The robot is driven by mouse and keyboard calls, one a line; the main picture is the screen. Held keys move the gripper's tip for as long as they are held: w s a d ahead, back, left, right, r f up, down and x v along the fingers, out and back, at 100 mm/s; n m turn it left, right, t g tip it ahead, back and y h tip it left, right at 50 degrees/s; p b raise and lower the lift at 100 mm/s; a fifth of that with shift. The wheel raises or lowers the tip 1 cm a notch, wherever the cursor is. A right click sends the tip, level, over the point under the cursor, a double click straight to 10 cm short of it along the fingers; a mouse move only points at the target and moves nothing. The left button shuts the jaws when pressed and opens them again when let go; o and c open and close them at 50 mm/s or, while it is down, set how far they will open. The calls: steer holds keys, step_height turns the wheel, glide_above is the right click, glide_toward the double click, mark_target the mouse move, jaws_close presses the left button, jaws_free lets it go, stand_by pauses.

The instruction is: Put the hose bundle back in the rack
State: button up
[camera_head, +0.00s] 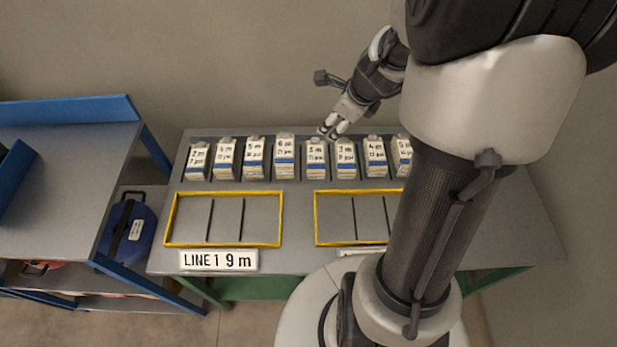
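Several white cartons with black length labels and blue bands stand upright in a row along the back of the grey table (300,256). They may be the hose bundles, in a rack strip (204,140), but I cannot be sure. One carton (285,155) stands slightly taller than the others. My gripper (331,130) is above and behind the row, close over the carton (315,160) to the right of the taller one and the carton (346,158) marked 3 m. The fingertips are small, and no held object is visible between them. Whether they touch a carton cannot be told.
Two yellow-framed trays with black dividers lie empty in front, left (223,245) and right (316,228). A sign (218,260) reads "LINE1 9 m". My arm hides the table's right part.

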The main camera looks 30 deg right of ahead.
steer(key=s+a+r+n+y, duration=0.1)
steer(key=s+a+r+n, duration=0.2)
steer(key=a+r+n, duration=0.35)
steer(key=s+a+r+n+y, duration=0.1)
steer(key=s+a+r+n, duration=0.2)
steer(key=a+n, duration=0.55)
steer(key=s+a+r+n, duration=0.1)
steer(key=s+a+n, duration=0.1)
steer(key=s+n, duration=0.5)
steer(key=s+a+r+n+g+h, duration=0.1)
steer(key=s+a+r+n, duration=0.1)
steer(key=s+n, duration=0.5)
steer(key=shift+a+r+n+h, duration=0.3)
steer(key=shift+a+n, duration=0.1)
steer(key=shift+a, duration=0.25)
